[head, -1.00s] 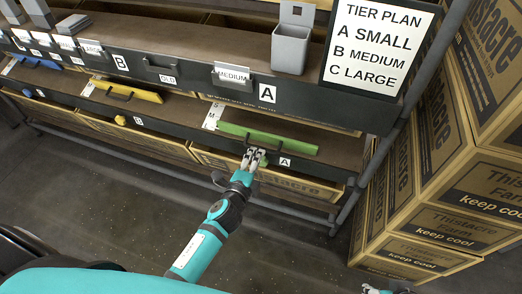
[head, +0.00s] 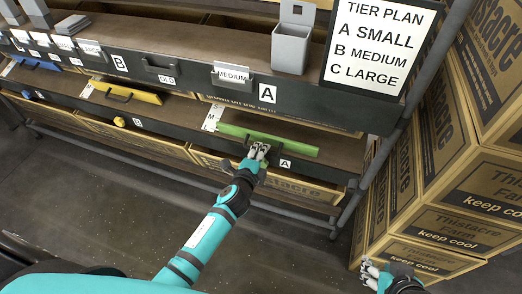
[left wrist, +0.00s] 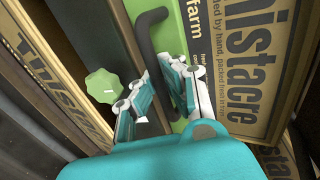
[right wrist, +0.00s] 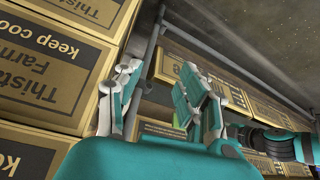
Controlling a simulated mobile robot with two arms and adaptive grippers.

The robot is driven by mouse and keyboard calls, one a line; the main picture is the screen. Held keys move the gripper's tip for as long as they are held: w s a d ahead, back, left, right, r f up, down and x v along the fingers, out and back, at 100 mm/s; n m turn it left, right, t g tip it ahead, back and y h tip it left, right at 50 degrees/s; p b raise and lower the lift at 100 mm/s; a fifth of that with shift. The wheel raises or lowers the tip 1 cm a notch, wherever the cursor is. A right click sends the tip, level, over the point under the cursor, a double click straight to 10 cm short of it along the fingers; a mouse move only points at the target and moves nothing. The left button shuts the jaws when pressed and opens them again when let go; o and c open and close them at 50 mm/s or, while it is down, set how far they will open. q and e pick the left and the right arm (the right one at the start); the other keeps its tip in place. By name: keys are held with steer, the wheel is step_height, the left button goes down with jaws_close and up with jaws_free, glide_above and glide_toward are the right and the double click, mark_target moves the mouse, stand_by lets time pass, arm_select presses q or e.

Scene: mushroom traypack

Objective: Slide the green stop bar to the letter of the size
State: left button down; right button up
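The green stop bar (head: 268,140) lies along the lower shelf above the A label (head: 285,162), with its left end beside a white letter strip (head: 212,117) reading S and M. In the left wrist view the bar (left wrist: 168,40) has a black handle (left wrist: 145,38), and a green knob (left wrist: 102,86) sits left of it. My left gripper (head: 258,152) is at the bar's handle, with its fingers (left wrist: 155,82) apart, one on each side of the handle's lower part; contact is unclear. My right gripper (head: 371,272) is open and empty, low at the right, also in the right wrist view (right wrist: 160,75).
A tier plan sign (head: 373,42) reads A small, B medium, C large. A MEDIUM card (head: 233,75) hangs on the upper rail near A. A yellow bar (head: 127,92) lies further left. Stacked cartons (head: 455,190) stand at the right. The floor (head: 120,200) in front is clear.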

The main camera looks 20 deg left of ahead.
mark_target(265, 138)
arm_select(q)
steer(key=shift+w, duration=0.1)
stand_by(0.4)
steer(key=w, duration=0.2)
steer(key=w+r, duration=0.1)
steer(key=w, duration=0.1)
steer(key=shift+w+r, duration=0.1)
steer(key=shift+w, duration=0.05)
arm_select(e)
steer(key=shift+s+d+f+g, duration=0.2)
steer(key=shift+s+g, duration=0.1)
steer(key=shift+s, duration=0.25)
steer(key=shift+s+d+f+g, duration=0.2)
steer(key=shift+s+g, duration=0.1)
steer(key=shift+s, duration=0.2)
arm_select(q)
steer(key=c, duration=2)
jaws_free()
steer(key=o, duration=0.6)
steer(key=v, duration=1.2)
steer(key=shift+d, duration=0.1)
